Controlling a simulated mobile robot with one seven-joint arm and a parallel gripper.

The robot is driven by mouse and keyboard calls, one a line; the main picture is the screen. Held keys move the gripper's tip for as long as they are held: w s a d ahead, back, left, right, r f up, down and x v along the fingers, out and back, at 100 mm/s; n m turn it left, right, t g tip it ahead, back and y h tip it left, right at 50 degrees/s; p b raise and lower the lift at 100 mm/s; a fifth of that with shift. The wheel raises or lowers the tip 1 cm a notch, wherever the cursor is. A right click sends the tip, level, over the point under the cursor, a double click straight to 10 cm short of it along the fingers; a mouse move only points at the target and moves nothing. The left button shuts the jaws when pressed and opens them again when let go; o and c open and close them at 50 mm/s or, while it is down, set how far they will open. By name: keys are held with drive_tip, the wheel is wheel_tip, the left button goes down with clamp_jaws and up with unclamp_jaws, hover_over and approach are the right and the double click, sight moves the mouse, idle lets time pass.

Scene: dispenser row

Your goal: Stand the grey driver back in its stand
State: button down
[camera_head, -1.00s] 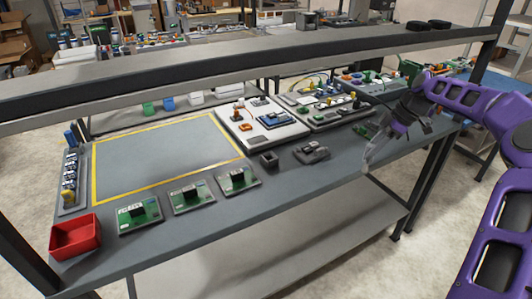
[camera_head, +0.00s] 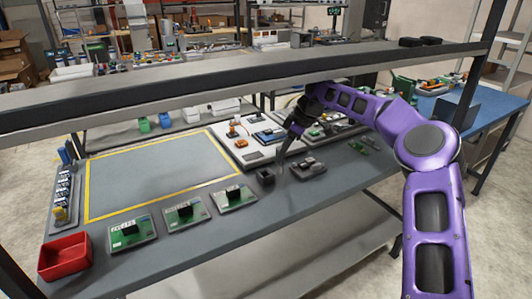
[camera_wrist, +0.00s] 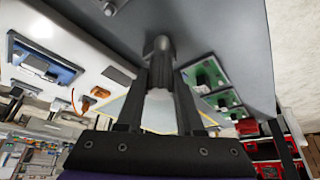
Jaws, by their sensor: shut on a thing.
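My gripper (camera_head: 283,158) reaches down over the middle right part of the workbench, close to a small dark square stand (camera_head: 265,177). In the wrist view its two fingers (camera_wrist: 160,68) are closed on the grey driver (camera_wrist: 160,48), which shows as a short, dark grey rounded end between the fingertips. In the head view the driver is too small and dark to tell from the fingers. The stand is just left of the fingertips in the head view; I cannot tell whether the driver touches it. The stand is not clearly seen in the wrist view.
A dark grey device (camera_head: 307,168) sits just right of the stand. Green circuit boards (camera_head: 184,213) line the front edge, with a red bin (camera_head: 65,256) at left. A white board with parts (camera_head: 236,143) lies behind. An overhead shelf (camera_head: 200,98) crosses above. The yellow-framed area (camera_head: 150,178) is clear.

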drive_tip(key=shift+w+a, duration=0.2)
drive_tip(key=shift+a, duration=0.8)
drive_tip(key=a, duration=0.1)
drive_tip(key=a+f, duration=0.1)
drive_tip(key=a+p, duration=0.1)
drive_tip(key=shift+w+f, duration=0.3)
drive_tip(key=c, duration=0.5)
unclamp_jaws()
drive_tip(key=shift+c, duration=0.2)
drive_tip(key=shift+r, duration=0.15)
drive_tip(key=s+d+b, duration=0.1)
drive_tip(key=s+d, duration=0.1)
drive_tip(key=d, duration=1)
drive_tip(key=shift+s+d+r, duration=0.15)
drive_tip(key=shift+s+r, duration=0.05)
drive_tip(key=shift+r, duration=0.25)
